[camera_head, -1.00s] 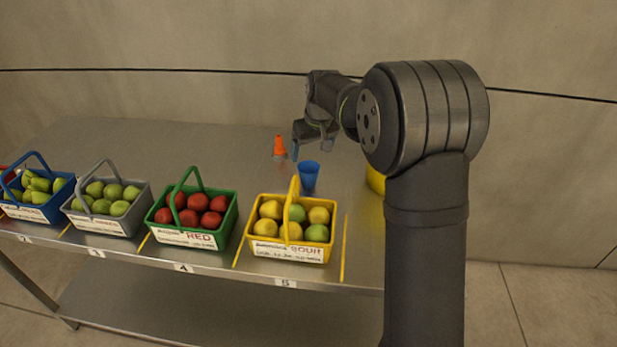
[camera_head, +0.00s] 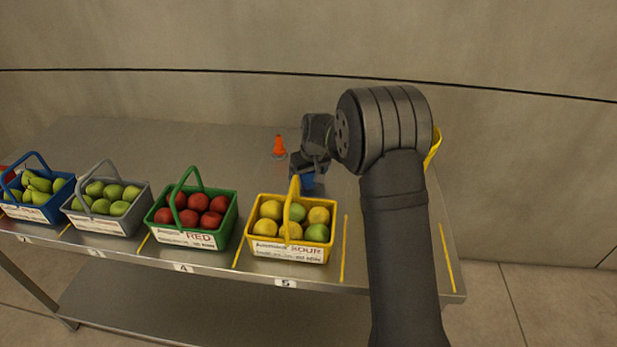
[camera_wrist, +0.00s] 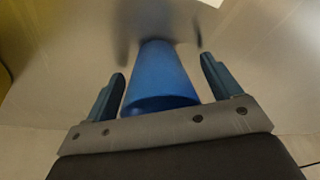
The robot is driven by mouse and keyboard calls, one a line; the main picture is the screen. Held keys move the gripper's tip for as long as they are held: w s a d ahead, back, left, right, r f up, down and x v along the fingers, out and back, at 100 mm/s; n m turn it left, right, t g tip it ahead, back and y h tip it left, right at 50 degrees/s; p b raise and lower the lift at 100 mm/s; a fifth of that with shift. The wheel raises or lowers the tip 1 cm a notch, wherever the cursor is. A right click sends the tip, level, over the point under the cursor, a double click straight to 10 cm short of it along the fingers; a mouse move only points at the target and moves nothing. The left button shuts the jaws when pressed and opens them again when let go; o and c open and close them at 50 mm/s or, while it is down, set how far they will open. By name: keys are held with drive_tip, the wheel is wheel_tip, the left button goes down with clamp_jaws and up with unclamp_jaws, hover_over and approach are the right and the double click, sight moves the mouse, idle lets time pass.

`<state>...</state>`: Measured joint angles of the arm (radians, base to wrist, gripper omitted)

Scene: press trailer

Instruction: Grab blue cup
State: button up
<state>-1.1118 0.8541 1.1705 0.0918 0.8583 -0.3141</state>
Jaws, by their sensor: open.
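The blue cup (camera_head: 308,182) stands on the metal table behind the yellow basket, mostly hidden by my gripper (camera_head: 305,172) in the head view. In the wrist view the blue cup (camera_wrist: 160,77) lies between the two fingers of my gripper (camera_wrist: 165,72). One finger is on each side of it, with a visible gap on both sides. My gripper is open and holds nothing.
A small orange cone (camera_head: 279,147) stands left of my gripper. A yellow basket (camera_head: 290,251) of fruit is in front, with green (camera_head: 190,238), grey (camera_head: 98,222) and blue (camera_head: 38,212) baskets further left. A yellow object (camera_head: 434,148) shows behind my arm. The table's back left is clear.

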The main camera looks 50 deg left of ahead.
drive_tip(key=c, duration=1)
drive_tip(key=shift+r, duration=0.2)
